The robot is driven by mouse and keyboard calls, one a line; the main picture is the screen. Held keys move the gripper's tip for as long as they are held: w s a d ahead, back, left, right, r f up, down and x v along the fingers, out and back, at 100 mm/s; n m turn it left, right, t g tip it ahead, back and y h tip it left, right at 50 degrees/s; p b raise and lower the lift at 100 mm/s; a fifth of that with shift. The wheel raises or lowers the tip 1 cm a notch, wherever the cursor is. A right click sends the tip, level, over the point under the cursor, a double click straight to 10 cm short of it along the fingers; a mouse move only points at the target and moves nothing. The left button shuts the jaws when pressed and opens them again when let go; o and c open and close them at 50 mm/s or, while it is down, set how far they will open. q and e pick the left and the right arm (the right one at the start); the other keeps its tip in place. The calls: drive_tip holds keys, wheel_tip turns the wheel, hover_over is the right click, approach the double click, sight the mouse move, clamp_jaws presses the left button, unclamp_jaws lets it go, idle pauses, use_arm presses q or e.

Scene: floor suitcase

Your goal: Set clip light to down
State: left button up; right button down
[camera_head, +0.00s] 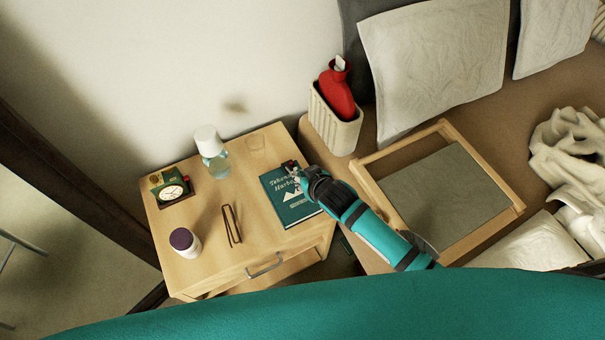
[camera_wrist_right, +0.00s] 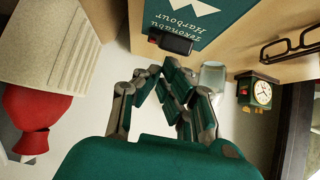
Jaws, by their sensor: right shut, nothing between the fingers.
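A green book (camera_head: 288,205) with white lettering lies on the wooden bedside table. A small dark thing with a red spot, apparently the clip light (camera_head: 290,165), sits at the book's upper edge; it also shows in the right wrist view as a black bar (camera_wrist_right: 172,43) with a small red part. Its tilt is hard to tell. My right gripper (camera_head: 296,174) is just beside it over the book's upper right corner. In the wrist view the fingers (camera_wrist_right: 164,72) are shut and empty, just short of the black bar; contact cannot be told. My left gripper is out of view.
A ribbed bin (camera_head: 335,128) with a red bottle (camera_head: 338,92) and a wooden-framed tray (camera_head: 515,208) stand right.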

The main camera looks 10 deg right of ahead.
drive_tip(key=shift+s+d+f+t+b, duration=0.1)
drive_tip(key=shift+s+f+t+b, duration=0.25)
drive_tip(key=shift+f+b, duration=0.3)
drive_tip(key=shift+s+d+f+t+b, duration=0.1)
drive_tip(key=shift+s+f+t+b, duration=0.25)
drive_tip(key=shift+b, duration=0.45)
drive_tip(key=f+t+b, duration=0.1)
drive_tip(key=b, duration=0.1)
drive_tip(key=s+f+t+y+b, duration=0.1)
drive_tip(key=b, duration=0.1)
drive_tip(key=f+b, duration=0.1)
drive_tip(key=b, duration=0.1)
drive_tip(key=shift+s+d+f+t, duration=0.25)
drive_tip(key=shift+s+d+t, duration=0.05)
drive_tip(key=shift+s+t, duration=0.1)
drive_tip(key=shift+s+f, duration=0.15)
drive_tip(key=shift+f, duration=0.35)
drive_tip(key=shift+r, duration=0.1)
